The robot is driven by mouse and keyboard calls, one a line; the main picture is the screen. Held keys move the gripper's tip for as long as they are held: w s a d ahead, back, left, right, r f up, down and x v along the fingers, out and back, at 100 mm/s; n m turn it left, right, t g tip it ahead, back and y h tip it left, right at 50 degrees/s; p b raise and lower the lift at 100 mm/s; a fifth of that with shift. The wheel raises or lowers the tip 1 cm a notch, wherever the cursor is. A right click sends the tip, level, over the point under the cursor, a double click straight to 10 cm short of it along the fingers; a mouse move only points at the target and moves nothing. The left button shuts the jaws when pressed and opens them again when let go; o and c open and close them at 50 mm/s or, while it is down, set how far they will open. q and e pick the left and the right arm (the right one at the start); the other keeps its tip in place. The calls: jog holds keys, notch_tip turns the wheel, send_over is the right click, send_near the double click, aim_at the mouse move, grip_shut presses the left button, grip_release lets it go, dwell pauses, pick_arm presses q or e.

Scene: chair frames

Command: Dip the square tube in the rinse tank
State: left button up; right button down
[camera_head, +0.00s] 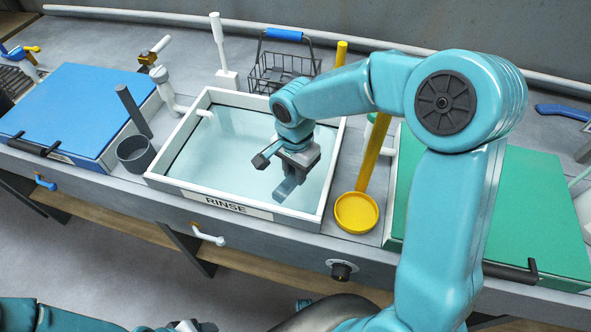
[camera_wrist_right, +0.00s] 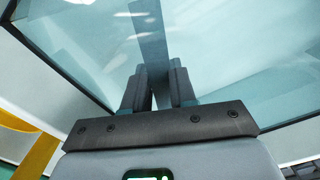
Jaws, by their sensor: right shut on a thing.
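The rinse tank (camera_head: 240,207) is a white-rimmed square basin of clear, pale blue water, labelled RINSE on its front. My right gripper (camera_head: 290,170) is over the tank's right half, pointing down and shut on the square tube (camera_head: 284,190). The tube is blue-grey and its lower part appears to be in the water; how deep is hard to tell. In the right wrist view the tube (camera_wrist_right: 150,45) extends from between the fingers of the right gripper (camera_wrist_right: 157,85), with the water behind it. My left gripper is not in view.
A grey cup (camera_head: 136,154) and dark bar (camera_head: 133,111) stand left of the tank, beside a blue lid (camera_head: 70,105). A yellow ladle-like tool (camera_head: 357,213) and green lid (camera_head: 530,215) are to the right. A wire basket (camera_head: 281,70) is behind the tank.

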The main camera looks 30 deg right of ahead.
aim_at(292, 174)
jog(key=shift+w+a, duration=0.25)
notch_tip(292, 174, up, 13)
jog(key=p, duration=0.9)
dwell(1.4)
